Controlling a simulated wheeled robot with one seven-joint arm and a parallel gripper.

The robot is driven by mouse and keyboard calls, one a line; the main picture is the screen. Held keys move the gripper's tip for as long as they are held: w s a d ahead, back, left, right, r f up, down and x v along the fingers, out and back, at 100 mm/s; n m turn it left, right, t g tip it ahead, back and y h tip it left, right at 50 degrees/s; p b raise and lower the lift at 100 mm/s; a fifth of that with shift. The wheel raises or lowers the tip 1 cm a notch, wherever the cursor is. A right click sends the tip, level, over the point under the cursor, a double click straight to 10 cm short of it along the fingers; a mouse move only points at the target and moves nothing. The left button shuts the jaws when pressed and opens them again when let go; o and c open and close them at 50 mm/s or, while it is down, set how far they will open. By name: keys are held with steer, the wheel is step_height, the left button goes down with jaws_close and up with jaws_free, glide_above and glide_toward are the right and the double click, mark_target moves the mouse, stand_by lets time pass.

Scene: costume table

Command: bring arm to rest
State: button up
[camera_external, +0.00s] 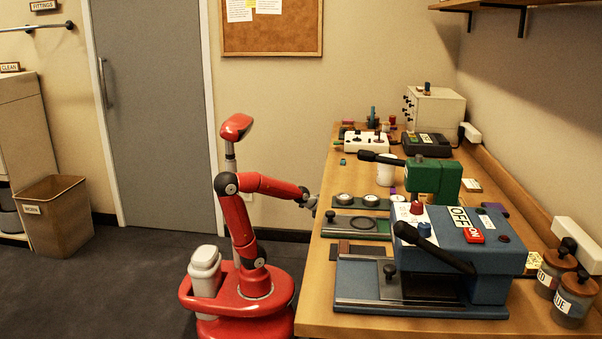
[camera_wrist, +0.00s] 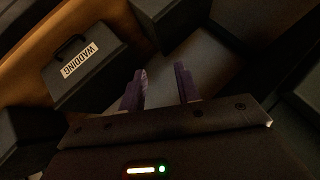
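My gripper (camera_external: 311,202) is at the end of my red arm, just off the left edge of the wooden table (camera_external: 318,275) in the external view. The arm is bent, with its forearm reaching right toward the table. In the wrist view the two fingers of my gripper (camera_wrist: 160,87) stand apart with a gap between them. Nothing shows between the fingers. The wrist view is dark and tilted, and a dark box labelled WADDING (camera_wrist: 82,68) lies beyond the fingers at the upper left.
A blue press (camera_external: 470,250) with a black lever stands at the table's near side. A green press (camera_external: 435,180), a white box with levers (camera_external: 364,143) and labelled jars (camera_external: 573,298) are also on the table. A bin (camera_external: 52,215) stands far left. The floor between is clear.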

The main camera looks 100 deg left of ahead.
steer(key=s+d+f+n+g+h+b, duration=0.1)
steer(key=s+d+f+h, duration=0.15)
steer(key=d, duration=0.55)
steer(key=s+d+f+h+b, duration=0.1)
steer(key=s+d, duration=0.3)
steer(key=d, duration=0.3)
steer(key=s+d+f+n+g+h+b, duration=0.1)
steer(key=s+d+f+h, duration=0.15)
steer(key=d, duration=0.55)
step_height(320, 180, up, 13)
steer(key=p, duration=1.2)
steer(key=shift+s+a+r+p, duration=0.2)
steer(key=shift+s+p, duration=0.1)
steer(key=shift+s, duration=0.15)
